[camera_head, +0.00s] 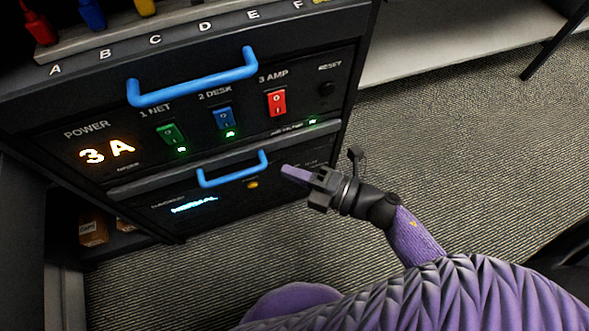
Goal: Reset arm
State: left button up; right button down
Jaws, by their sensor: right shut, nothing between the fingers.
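My right gripper (297,174) is shut and empty. It is in front of the lower right part of the black cabinet (335,90), to the right of the lower blue handle (232,168). I cannot tell whether its fingertips touch the cabinet front. My right arm (415,235) reaches up to it from the bottom right. My left gripper is not in view.
The cabinet has an upper blue handle (192,78), a green switch (171,134), a blue switch (224,118), a red switch (277,103) and a reset knob (326,88). Coloured plugs stand on top, such as a red one (40,28). Carpet (470,130) is clear at right.

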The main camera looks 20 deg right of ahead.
jog(key=s+d+f+m+g+h, duration=0.2)
jog(key=s+d+f+m+h, duration=0.35)
jog(key=s+f+m, duration=0.4)
jog(key=s+d+f+m+g+h, duration=0.35)
jog(key=s+f+m+h, duration=0.3)
jog(key=f, duration=0.65)
jog(key=s+d+f+m+g, duration=0.2)
jog(key=s+f+m+g, duration=0.25)
jog(key=s, duration=0.85)
jog(key=s+r+m+g+h+p, duration=0.15)
jog(key=s+m+g, duration=0.3)
jog(key=s, duration=0.95)
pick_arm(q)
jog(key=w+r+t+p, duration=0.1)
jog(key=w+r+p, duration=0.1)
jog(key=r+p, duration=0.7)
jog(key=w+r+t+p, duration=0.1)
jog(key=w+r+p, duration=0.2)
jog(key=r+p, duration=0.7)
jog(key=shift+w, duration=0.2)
pick_arm(e)
jog(key=w+r, duration=0.2)
jog(key=r, duration=0.6)
jog(key=w+r+n+t, duration=0.1)
jog(key=w+r, duration=0.2)
jog(key=r, duration=0.6)
jog(key=shift+w+d, duration=0.35)
jog(key=shift+d, duration=0.05)
jog(key=shift+r+t, duration=0.1)
jog(key=shift+t, duration=0.15)
